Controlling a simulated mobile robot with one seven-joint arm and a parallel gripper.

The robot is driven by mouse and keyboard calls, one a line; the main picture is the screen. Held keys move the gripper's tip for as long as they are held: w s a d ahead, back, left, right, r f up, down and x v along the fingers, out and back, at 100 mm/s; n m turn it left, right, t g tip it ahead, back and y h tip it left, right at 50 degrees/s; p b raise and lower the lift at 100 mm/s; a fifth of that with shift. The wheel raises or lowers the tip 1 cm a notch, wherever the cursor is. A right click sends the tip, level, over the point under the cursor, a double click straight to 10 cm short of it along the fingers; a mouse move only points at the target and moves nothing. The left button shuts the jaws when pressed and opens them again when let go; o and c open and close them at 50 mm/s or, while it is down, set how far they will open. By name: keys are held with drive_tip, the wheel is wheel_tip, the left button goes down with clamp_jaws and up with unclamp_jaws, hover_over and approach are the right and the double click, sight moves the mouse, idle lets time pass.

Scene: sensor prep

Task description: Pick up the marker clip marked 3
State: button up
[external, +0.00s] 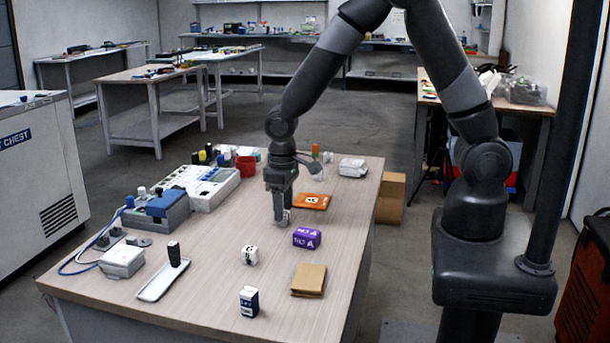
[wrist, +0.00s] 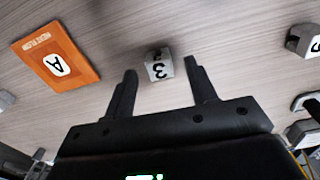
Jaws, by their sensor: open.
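The marker clip marked 3 (wrist: 159,65) is a small pale block with dark markings. In the wrist view it lies on the table just ahead of my gripper (wrist: 162,70), lined up between the two fingertips. The fingers are open, one to each side, and I see no contact. In the external view my gripper (external: 282,216) points straight down low over the middle of the table; it hides the clip there, or nearly so. A second white clip (external: 249,255) with a dark mark stands nearer the front; a similar one shows at the wrist view's right edge (wrist: 303,42).
An orange pad marked A (external: 311,202) lies close beside my gripper. A purple box (external: 307,238), a brown pad (external: 308,280), a dark-blue and white box (external: 249,301) and a white tray (external: 162,280) stand nearer the front. Instruments (external: 206,184) fill the left side.

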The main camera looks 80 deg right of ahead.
drive_tip(key=shift+f, duration=1.05)
drive_tip(key=c, duration=1)
